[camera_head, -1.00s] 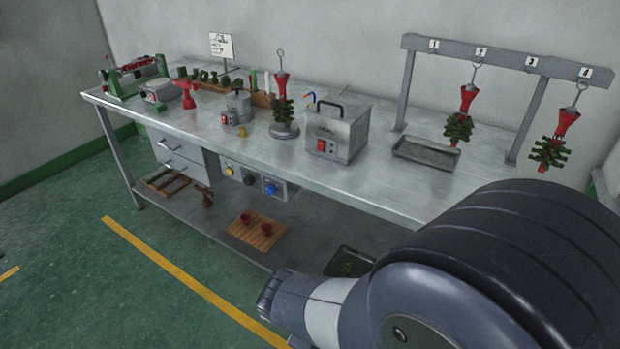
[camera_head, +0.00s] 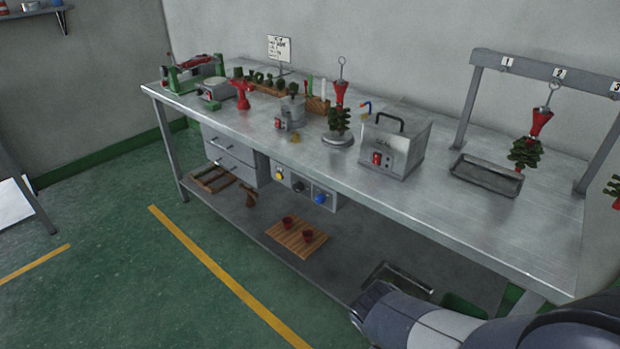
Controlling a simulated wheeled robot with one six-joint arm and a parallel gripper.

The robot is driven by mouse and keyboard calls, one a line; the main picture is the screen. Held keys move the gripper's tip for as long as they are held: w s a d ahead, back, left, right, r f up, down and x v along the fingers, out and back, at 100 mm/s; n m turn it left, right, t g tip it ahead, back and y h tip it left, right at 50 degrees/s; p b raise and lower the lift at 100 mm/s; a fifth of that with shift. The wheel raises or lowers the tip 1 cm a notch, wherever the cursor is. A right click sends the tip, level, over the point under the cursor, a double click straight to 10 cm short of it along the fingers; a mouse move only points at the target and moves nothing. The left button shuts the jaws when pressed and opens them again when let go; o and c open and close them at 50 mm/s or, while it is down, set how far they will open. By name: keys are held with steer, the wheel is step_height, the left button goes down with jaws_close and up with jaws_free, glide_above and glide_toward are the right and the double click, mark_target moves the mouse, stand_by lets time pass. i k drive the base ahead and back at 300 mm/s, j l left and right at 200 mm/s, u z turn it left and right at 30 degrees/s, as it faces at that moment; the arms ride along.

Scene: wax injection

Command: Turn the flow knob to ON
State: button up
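A control panel (camera_head: 310,189) hangs under the front edge of the metal workbench, right of the drawers. It carries a yellow knob or button (camera_head: 279,175), a dark knob (camera_head: 299,186) and a blue knob (camera_head: 320,198). I cannot tell which of these is the flow knob, and any ON marking is too small to read. My arm reaches in from the bottom right, well apart from the panel. No gripper fingers can be made out.
The workbench (camera_head: 230,123) holds a grey box with a handle (camera_head: 393,147), a small pot (camera_head: 291,115) and a wax tree on a stand (camera_head: 338,118). A hook rack (camera_head: 470,95) stands at the right. The floor in front is clear.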

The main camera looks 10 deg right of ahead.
mark_target(320, 199)
steer(key=i+u, duration=0.1)
steer(key=u, duration=0.3)
steer(key=i+l+u, duration=0.1)
steer(key=u, duration=0.3)
steer(key=i+l+u, duration=0.1)
steer(key=u, duration=0.3)
steer(key=k+l, duration=0.05)
steer(key=l, duration=0.05)
